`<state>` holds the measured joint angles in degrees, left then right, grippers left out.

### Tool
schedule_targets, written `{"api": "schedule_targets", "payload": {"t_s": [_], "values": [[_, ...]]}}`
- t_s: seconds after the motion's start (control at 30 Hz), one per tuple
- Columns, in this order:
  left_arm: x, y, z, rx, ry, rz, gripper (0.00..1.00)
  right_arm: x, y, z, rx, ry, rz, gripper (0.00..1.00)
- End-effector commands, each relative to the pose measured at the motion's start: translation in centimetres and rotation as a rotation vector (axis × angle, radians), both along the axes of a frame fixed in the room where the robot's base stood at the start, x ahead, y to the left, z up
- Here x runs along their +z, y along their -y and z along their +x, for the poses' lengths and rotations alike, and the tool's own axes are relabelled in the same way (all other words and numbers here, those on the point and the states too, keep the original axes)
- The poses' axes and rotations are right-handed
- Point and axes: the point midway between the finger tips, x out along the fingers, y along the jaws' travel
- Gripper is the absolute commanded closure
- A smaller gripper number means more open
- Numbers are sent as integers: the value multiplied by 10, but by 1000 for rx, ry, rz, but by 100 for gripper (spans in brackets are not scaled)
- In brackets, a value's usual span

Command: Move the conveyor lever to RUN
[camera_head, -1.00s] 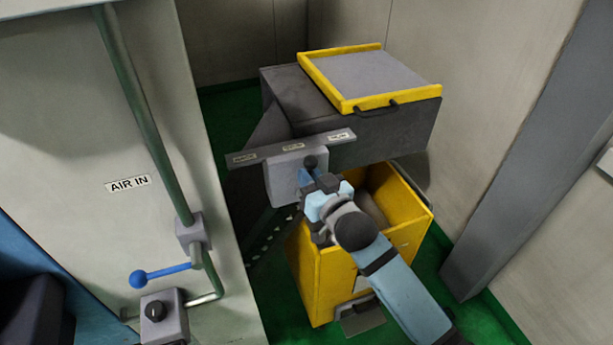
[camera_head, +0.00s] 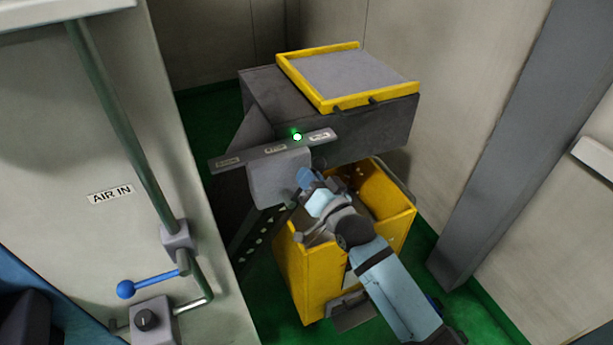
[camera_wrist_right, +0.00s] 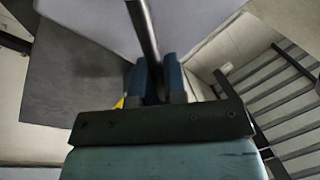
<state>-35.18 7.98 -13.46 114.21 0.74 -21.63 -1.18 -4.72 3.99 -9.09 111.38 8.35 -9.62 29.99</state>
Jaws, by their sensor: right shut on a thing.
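The conveyor lever (camera_head: 319,163) has a dark round knob and stands out from a grey box (camera_head: 274,180) under a label plate (camera_head: 228,163). The lever leans right, under the plate's right-hand label (camera_head: 320,136). My right gripper (camera_head: 306,178) is shut on the lever at the box's right side. In the right wrist view the lever's dark rod (camera_wrist_right: 143,30) runs between the two blue fingers of my right gripper (camera_wrist_right: 156,66). A green lamp (camera_head: 297,136) glows at the plate's upper edge. My left gripper is not in view.
A yellow bin (camera_head: 305,270) stands below the conveyor housing (camera_head: 385,125), close under my right arm. A cabinet with an AIR IN label (camera_head: 110,194), a blue-handled valve (camera_head: 150,282) and a rotary switch (camera_head: 147,320) is at left. A grey post (camera_head: 510,150) stands at right.

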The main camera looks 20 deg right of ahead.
Motion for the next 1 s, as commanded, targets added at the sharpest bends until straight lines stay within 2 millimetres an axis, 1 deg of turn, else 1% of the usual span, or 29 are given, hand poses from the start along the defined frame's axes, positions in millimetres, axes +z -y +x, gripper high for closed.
{"api": "schedule_targets", "payload": {"t_s": [0.37, 0.4, 0.5, 0.73, 0.83, 0.97, 1.0], "values": [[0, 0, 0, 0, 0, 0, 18, 0, 1, 0, -1, 1, 13, 100], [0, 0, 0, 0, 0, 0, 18, 0, 1, 0, -1, 1, 13, 83], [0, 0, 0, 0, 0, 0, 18, 0, 1, 0, 0, 0, 11, 64], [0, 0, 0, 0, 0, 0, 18, 0, 1, 0, 0, 0, 9, 64], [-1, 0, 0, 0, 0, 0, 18, -1, 1, -3, 0, 0, 9, 64], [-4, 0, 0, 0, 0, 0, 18, -5, 4, -19, 0, -2, 9, 64], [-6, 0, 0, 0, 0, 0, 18, -6, 6, -26, 0, -2, 9, 64]]}}
